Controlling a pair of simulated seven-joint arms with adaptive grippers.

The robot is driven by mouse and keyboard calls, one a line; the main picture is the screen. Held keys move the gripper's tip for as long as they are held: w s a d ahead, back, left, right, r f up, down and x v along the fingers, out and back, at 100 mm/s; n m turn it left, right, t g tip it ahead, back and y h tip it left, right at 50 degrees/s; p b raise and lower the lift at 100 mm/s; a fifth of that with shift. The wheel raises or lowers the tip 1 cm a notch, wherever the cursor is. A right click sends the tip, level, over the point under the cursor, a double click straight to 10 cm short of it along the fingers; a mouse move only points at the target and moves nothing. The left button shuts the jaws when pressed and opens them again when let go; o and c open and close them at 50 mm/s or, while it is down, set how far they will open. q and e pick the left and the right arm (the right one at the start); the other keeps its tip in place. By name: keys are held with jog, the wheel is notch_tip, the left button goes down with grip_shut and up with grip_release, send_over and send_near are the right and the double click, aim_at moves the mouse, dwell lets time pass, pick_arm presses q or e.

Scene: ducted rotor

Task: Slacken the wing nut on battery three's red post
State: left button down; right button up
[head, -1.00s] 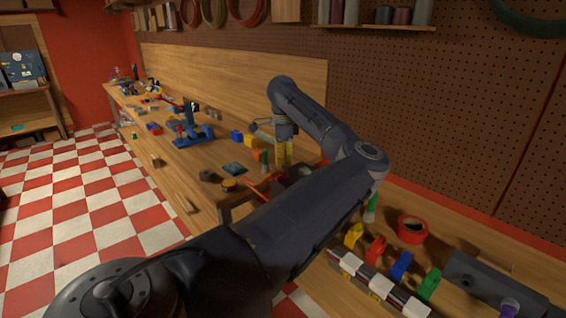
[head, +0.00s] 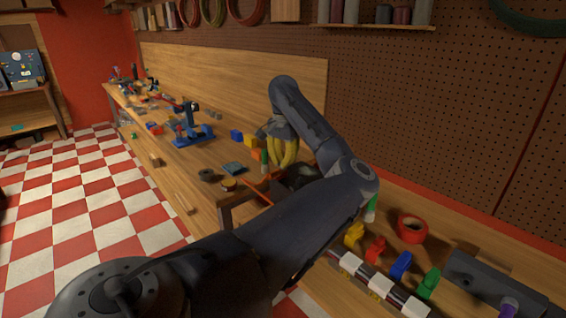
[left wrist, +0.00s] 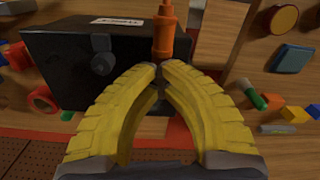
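A black box (left wrist: 60,68), which looks like a battery, fills the upper left of the left wrist view. It has a pale label (left wrist: 118,21) and a dark round knob or post (left wrist: 103,62). An upright orange-red piece (left wrist: 163,32) stands at its right side. Whether it is the red post or its wing nut is unclear. My left gripper (left wrist: 160,72) has yellow fingers with their tips together, just in front of the orange piece's near end. I see nothing between them. In the head view the left gripper (head: 284,150) is over the bench by the dark box (head: 303,176). My right gripper is not in view.
A red tape roll (head: 411,229), several coloured clamps (head: 376,249) and a grey block (head: 483,280) lie at the right of the bench. A blue stand (head: 190,125) and small blocks (head: 237,135) lie farther back. The pegboard wall rises behind.

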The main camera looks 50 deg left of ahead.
pick_arm(q)
jog(key=shift+f+n, duration=0.15)
jog(key=shift+n, duration=0.25)
dwell(0.3)
jog(key=c, duration=1.6)
grip_release()
jog(key=shift+o, duration=0.2)
jog(key=shift+r, duration=0.2)
notch_tip(320, 180, up, 12)
jog(key=shift+f, duration=0.1)
